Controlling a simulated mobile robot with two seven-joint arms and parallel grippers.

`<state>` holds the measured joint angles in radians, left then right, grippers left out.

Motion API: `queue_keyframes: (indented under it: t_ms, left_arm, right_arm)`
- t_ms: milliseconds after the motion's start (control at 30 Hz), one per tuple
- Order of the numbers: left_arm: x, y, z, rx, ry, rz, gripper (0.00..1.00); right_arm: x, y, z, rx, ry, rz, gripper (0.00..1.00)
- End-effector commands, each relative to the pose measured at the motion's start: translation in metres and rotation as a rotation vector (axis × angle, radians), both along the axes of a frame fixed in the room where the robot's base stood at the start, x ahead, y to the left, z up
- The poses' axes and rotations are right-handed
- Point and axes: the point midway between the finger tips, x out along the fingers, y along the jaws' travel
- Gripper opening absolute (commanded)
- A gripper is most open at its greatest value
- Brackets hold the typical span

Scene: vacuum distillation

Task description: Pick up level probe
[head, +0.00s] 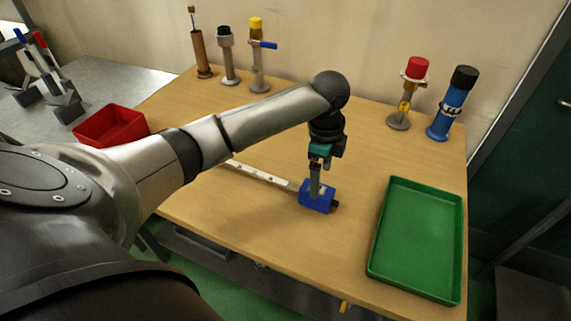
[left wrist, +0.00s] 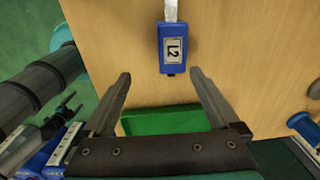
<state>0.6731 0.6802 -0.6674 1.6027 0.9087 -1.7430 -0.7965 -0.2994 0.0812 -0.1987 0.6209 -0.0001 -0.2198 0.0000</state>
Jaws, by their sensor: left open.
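The level probe has a blue body (head: 309,203) and a pale, flat rod (head: 262,175) that extends to the left. It lies on the wooden table in front of my arm. In the left wrist view the blue body (left wrist: 172,60) carries a white label reading L2, with the rod running off the top edge. My left gripper (head: 316,190) points down at the blue body and partly covers it in the head view. In the left wrist view my left gripper (left wrist: 160,74) is open, with the body's near end roughly between its fingertips and nothing clamped. My right gripper is not in view.
A green tray (head: 380,240) lies to the right of the probe. A red bin (head: 110,126) is at the left. Several upright fittings stand along the back, including a blue one (head: 452,103) and a red-capped one (head: 400,118). The table between them is mostly clear.

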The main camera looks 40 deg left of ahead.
Motion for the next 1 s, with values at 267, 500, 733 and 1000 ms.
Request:
queue_keyframes:
  t_ms: [267, 500, 733, 1000]
  left_arm:
    - [0.02, 0.043, 0.044, 0.02, 0.028, -0.038, 0.95]
    - [0.02, 0.046, 0.013, 0.018, 0.036, -0.041, 0.95]
    - [0.02, 0.046, -0.034, 0.018, 0.033, -0.041, 0.95]
    - [0.02, 0.046, -0.055, 0.018, 0.03, -0.042, 0.95]
  right_arm:
    - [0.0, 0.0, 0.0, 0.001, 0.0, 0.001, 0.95]
    - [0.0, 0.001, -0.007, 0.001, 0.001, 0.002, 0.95]
    - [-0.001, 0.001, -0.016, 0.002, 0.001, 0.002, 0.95]
    - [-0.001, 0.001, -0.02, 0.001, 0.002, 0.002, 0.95]
